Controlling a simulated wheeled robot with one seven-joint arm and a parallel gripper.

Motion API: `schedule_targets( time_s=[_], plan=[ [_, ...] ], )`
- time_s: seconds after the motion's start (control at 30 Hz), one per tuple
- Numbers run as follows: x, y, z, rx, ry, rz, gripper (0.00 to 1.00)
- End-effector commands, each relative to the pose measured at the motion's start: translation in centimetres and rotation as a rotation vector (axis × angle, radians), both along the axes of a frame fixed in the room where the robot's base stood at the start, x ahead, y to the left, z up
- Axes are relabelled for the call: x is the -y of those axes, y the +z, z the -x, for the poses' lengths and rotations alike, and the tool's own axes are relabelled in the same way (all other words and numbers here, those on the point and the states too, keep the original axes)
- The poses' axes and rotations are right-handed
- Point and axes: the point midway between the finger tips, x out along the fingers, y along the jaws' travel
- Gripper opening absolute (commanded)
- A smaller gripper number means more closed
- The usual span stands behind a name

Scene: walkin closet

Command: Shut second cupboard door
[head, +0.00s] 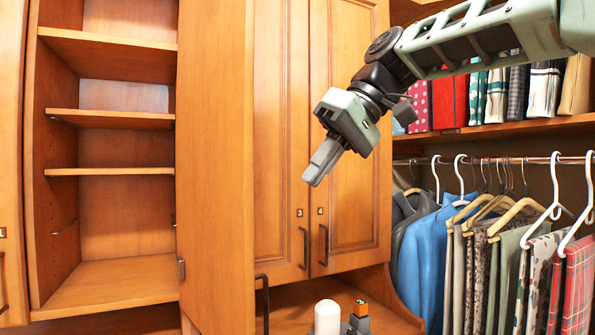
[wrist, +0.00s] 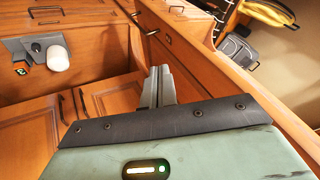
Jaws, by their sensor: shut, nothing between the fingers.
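The open cupboard (head: 125,215) with bare shelves stands at the left of the head view. A plain wooden panel (head: 215,150) runs along its right side and looks like its door, swung outward. A hinge shows at its lower left, and a dark handle (head: 262,300) sticks out by its lower right edge. My gripper (head: 313,178) is shut and empty, pointing down-left, right of this panel and before two closed doors (head: 345,130). In the wrist view my gripper (wrist: 160,72) is shut beside a long wooden board (wrist: 215,85), probably the same door. I cannot tell whether they touch.
A white cylinder (head: 327,318) stands on the wooden counter below the closed doors; it also shows in the wrist view (wrist: 58,58). Clothes on hangers (head: 500,250) fill the right side under a shelf of folded fabrics (head: 505,92). Another door (head: 10,170) borders the far left.

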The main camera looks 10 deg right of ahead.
Motion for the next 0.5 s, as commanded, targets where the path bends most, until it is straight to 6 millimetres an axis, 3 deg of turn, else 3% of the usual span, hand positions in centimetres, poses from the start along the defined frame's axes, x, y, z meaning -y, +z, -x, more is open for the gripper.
schedule_targets(
  time_s=[0.03, 0.17, 0.5],
  plan=[
    [0.3, 1.8, -0.2, 0.014, 0.007, -0.009, 0.0],
    [0.5, 2.7, -0.3, 0.026, 0.019, -0.019, 0.0],
    [-2.7, -1.4, -0.6, 0.022, 0.022, -0.018, 0.0]
  ],
)
